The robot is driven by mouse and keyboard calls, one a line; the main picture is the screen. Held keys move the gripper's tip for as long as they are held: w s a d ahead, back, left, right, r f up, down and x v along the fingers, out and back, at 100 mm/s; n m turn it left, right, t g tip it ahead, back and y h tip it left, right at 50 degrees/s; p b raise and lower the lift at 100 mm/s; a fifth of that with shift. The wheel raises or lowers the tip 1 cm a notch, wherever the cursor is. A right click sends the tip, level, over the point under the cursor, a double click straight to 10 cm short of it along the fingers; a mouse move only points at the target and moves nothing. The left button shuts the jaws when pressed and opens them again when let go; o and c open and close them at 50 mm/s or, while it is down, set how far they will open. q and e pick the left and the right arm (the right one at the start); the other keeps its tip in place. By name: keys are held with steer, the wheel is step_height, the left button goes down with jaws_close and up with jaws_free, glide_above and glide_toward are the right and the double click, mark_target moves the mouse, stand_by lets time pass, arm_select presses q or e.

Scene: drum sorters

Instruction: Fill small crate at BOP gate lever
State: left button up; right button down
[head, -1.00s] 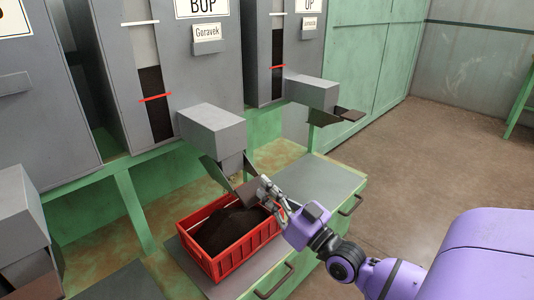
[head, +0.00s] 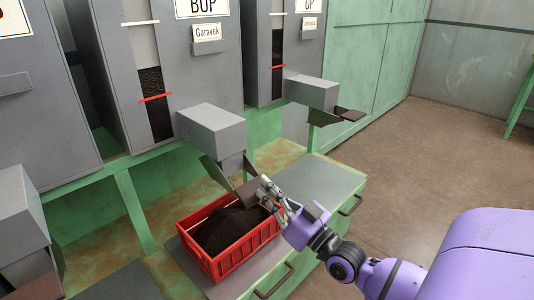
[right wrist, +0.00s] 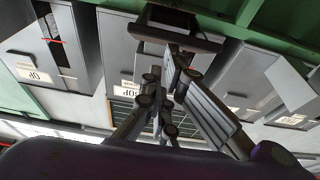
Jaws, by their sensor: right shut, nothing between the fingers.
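The red small crate (head: 230,268) stands on the shelf under the grey BOP outlet (head: 212,128). It holds a mound of dark, loose material (head: 235,228) that rises to about the rim at the back. A brownish gate plate (head: 250,190) hangs at the outlet mouth, just above the crate's back right. My right gripper (head: 268,188) is at this plate, shut and empty; whether it touches is hard to tell. In the right wrist view the fingers (right wrist: 172,75) point up towards a dark lever frame (right wrist: 160,30). My left gripper is out of view.
A tall window (head: 152,100) on the BOP cabinet shows dark material below a pale upper part, with a red marker. A neighbouring outlet (head: 312,92) is to the right. Bare grey shelf (head: 325,180) lies right of the crate. Open floor is further right.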

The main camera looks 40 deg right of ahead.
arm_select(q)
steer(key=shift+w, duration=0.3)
arm_select(e)
steer(key=shift+f, duration=0.4)
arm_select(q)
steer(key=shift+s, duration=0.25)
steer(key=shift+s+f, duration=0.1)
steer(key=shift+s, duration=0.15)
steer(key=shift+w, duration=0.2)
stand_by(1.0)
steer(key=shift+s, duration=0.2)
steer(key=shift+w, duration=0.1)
